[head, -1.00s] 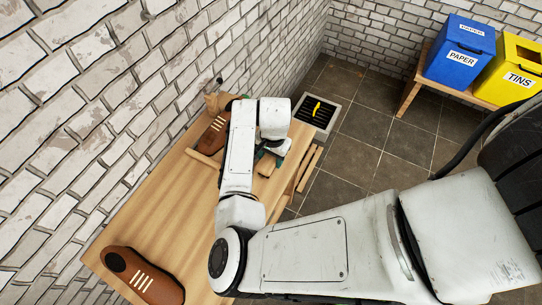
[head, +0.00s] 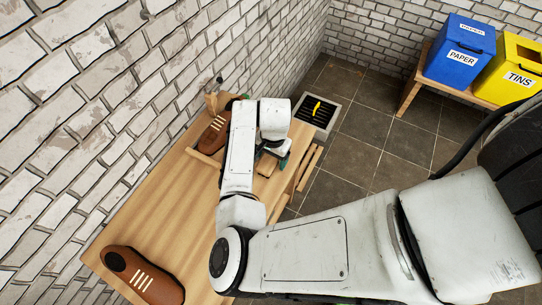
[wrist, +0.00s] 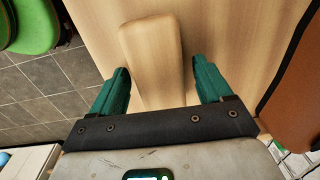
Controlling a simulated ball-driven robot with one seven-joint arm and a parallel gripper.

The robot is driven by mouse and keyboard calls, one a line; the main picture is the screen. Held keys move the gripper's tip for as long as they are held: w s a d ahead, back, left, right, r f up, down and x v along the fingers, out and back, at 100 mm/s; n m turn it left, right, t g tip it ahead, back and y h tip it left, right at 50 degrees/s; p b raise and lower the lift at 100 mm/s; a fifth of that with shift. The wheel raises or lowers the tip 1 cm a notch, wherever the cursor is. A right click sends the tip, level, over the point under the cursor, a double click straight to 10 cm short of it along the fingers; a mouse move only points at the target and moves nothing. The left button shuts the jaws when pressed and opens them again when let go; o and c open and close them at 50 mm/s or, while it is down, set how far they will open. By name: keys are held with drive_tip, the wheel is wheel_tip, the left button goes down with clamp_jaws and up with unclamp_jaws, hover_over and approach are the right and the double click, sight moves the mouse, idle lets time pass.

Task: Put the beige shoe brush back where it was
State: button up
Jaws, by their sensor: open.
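The beige shoe brush (head: 267,165) lies on the wooden bench (head: 170,205) near its far end. The wrist view shows it as a plain beige block (wrist: 152,45) with rounded corners. My gripper (wrist: 160,80) is open, with one teal finger on each side of the brush and a visible gap at both sides. The brush's near end lies between the fingers, close to the dark gripper bar. In the head view my arm covers part of the bench around my gripper (head: 273,156). The underside of the brush is hidden.
A brown shoe (head: 215,130) lies left of my gripper and shows at the right of the wrist view (wrist: 300,85). Another brown shoe (head: 145,277) lies at the near end. The bench middle is clear. A brick wall (head: 90,110) runs along the left.

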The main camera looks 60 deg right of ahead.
wheel_tip(320, 180, up, 12)
drive_tip(key=s+d+r+n+t+h, duration=0.1)
drive_tip(key=d+r+n+t+h, duration=0.1)
drive_tip(key=d+r+n+h, duration=0.6)
drive_tip(key=s+a+f+n+y, duration=0.4)
drive_tip(key=s+a+f, duration=0.2)
drive_tip(key=a, duration=0.3)
drive_tip(key=s+a+f+n+g+y, duration=0.1)
drive_tip(key=s+a+f+n+y, duration=0.2)
drive_tip(key=s+a+f+n, duration=0.2)
drive_tip(key=s+a+f, duration=0.1)
drive_tip(key=a+f, duration=0.2)
drive_tip(key=a, duration=0.2)
drive_tip(key=shift+s+a+g+y, duration=0.25)
drive_tip(key=shift+s+g+y, duration=0.05)
drive_tip(key=shift+s+y, duration=0.1)
drive_tip(key=shift+d, duration=0.1)
